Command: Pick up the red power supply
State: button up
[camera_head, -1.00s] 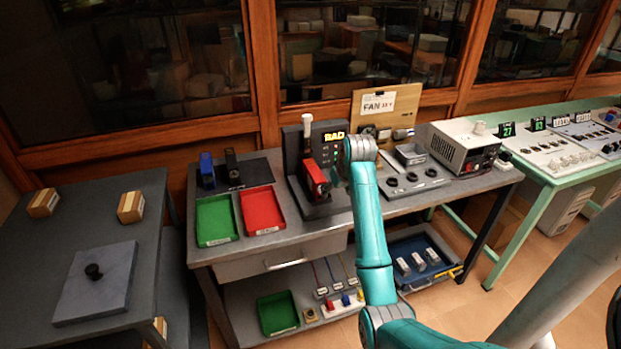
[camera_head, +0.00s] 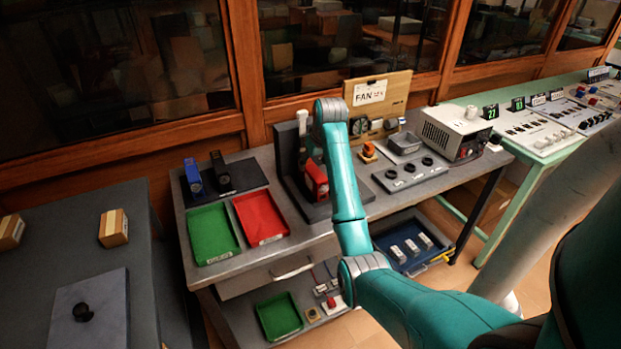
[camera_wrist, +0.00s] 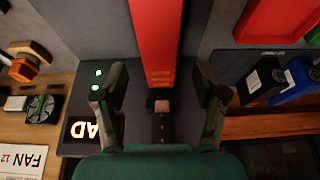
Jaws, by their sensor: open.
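The red power supply (camera_head: 316,180) stands upright in a dark grey fixture on the workbench, partly hidden by my arm in the head view. In the wrist view it is a long red block (camera_wrist: 155,35) with a vented end, running down from the top edge. My gripper (camera_wrist: 158,80) is open, with its two fingers apart and the near end of the red block between or just beyond their tips. I cannot tell whether they touch it. In the head view my arm hides the gripper.
A green tray (camera_head: 212,234) and a red tray (camera_head: 261,217) lie left of the fixture. Blue (camera_head: 193,178) and black (camera_head: 220,172) units stand behind them. A FAN board (camera_head: 378,92), a grey knob panel (camera_head: 410,174) and a bench supply (camera_head: 455,133) stand to the right.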

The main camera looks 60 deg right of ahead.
aim_at(313, 169)
jog(key=shift+s+x, duration=0.1)
jog(key=shift+x, duration=1.55)
jog(key=shift+s+x, duration=0.15)
jog(key=shift+x, duration=1.55)
jog(key=shift+a, duration=0.2)
jog(key=shift+c, duration=0.3)
grip_shut()
